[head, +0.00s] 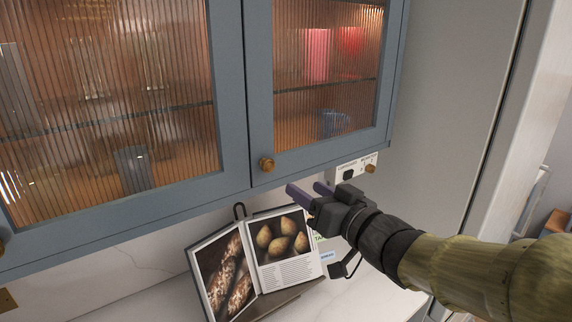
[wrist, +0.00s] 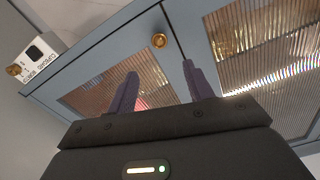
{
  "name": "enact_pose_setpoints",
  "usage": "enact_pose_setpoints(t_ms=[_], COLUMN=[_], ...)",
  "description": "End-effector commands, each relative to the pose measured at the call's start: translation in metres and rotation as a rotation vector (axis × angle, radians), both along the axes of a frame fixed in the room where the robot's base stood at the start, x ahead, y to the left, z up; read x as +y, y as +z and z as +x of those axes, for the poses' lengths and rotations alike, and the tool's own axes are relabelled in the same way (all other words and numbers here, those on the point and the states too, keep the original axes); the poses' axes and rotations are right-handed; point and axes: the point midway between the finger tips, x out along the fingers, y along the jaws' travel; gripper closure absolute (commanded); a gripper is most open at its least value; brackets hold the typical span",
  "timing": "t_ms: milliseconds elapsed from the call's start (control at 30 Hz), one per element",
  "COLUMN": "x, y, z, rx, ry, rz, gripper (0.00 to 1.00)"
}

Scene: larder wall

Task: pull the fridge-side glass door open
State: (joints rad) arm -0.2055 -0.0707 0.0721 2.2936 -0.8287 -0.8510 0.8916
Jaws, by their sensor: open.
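The fridge-side glass door (head: 330,158) is the right one of two blue-grey framed, ribbed-glass cabinet doors, and it looks closed. It also shows in the wrist view (wrist: 95,55). Its round brass knob (head: 266,164) sits at its lower left corner; the knob shows in the wrist view (wrist: 159,40) beyond my fingertips, roughly between them. My gripper (head: 306,189) is open and empty, below and to the right of the knob and apart from it.
The left glass door (head: 110,110) adjoins it. A white switch panel (head: 356,171) with a brass knob is under the cabinet's right end. An open cookbook (head: 275,240) stands on the counter below. A tall grey panel (head: 450,90) is at the right.

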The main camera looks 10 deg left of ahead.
Motion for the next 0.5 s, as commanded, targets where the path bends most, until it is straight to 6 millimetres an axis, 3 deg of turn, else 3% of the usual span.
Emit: enact_pose_setpoints(t_ms=[500], x=[0.066], y=[0.002], z=[0.056], rx=[0.003], ry=[0.001], rz=[0.001], gripper=[0.48])
